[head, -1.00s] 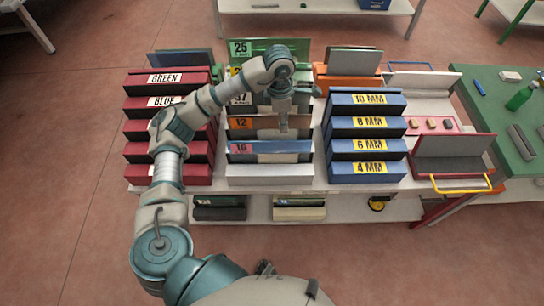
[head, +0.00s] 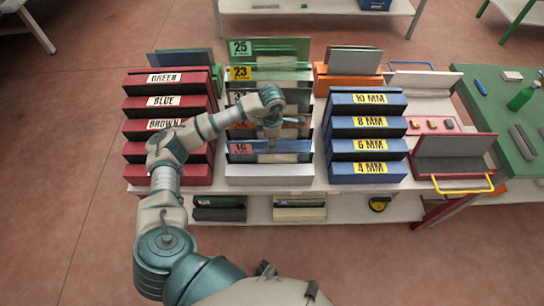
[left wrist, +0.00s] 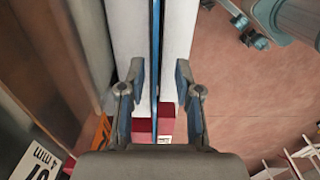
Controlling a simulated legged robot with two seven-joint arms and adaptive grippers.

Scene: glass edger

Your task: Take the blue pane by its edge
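The blue pane (head: 290,146) stands in the front slot of the middle rack, beside the pink 16 label. In the left wrist view it is a thin dark-blue edge line (left wrist: 156,50) between two pale strips. My left gripper (head: 271,141) is over this front slot. In the left wrist view its two fingers (left wrist: 160,75) are open, one on each side of the blue edge, with a gap on both sides. The lower part of the pane is hidden in the rack. My right gripper is not in view.
A red rack (head: 165,102) stands left and a blue rack (head: 366,121) right of the middle rack. Other panes stand behind in the middle rack. A grey tray with a yellow handle (head: 462,184) is further right, then a green table (head: 490,100).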

